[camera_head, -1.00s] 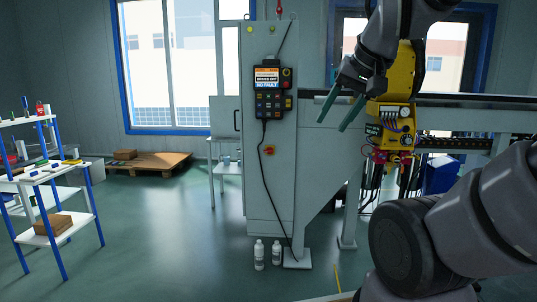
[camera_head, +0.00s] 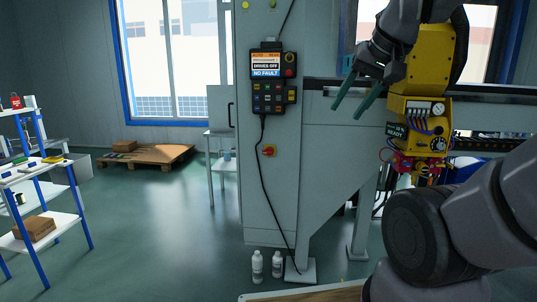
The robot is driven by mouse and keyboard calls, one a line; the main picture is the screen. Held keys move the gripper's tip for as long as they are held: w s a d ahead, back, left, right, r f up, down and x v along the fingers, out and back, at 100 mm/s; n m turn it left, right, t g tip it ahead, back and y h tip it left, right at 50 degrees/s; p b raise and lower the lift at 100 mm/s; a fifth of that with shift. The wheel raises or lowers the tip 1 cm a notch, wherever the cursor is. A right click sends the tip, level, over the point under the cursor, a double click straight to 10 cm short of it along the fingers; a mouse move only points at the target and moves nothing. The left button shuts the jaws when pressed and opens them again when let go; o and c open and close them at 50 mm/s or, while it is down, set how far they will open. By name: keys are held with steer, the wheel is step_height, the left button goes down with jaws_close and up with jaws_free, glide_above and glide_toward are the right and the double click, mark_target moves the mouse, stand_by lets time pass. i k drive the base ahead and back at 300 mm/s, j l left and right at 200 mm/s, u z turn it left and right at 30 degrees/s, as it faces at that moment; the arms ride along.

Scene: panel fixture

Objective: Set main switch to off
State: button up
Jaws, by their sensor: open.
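A black cable (camera_head: 263,180) hangs from the pendant beside the switch. A yellow machine unit (camera_head: 420,115) is behind my arm at right. Two white bottles (camera_head: 257,266) stand at the cabinet's foot. A shelf (camera_head: 45,222) is at left, a pallet (camera_head: 150,155) behind. Floor left of the cabinet is clear.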

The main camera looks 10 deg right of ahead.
mark_target(270, 151)
steer(key=i+j, duration=0.2)
steer(key=j, duration=0.15)
steer(key=i+j+z, duration=0.15)
steer(key=j, duration=0.2)
steer(key=i+j, duration=0.15)
steer(key=j, duration=0.25)
steer(key=i+j+z, duration=0.15)
steer(key=j, duration=0.2)
steer(key=i+j, duration=0.15)
steer(key=j, duration=0.25)
steer(key=i+j+z, duration=0.1)
steer(key=j, duration=0.3)
steer(key=i+j+z, duration=0.1)
steer(key=j, duration=0.3)
steer(key=i+j, duration=0.2)
steer(key=j, duration=0.2)
steer(key=z, duration=0.05)
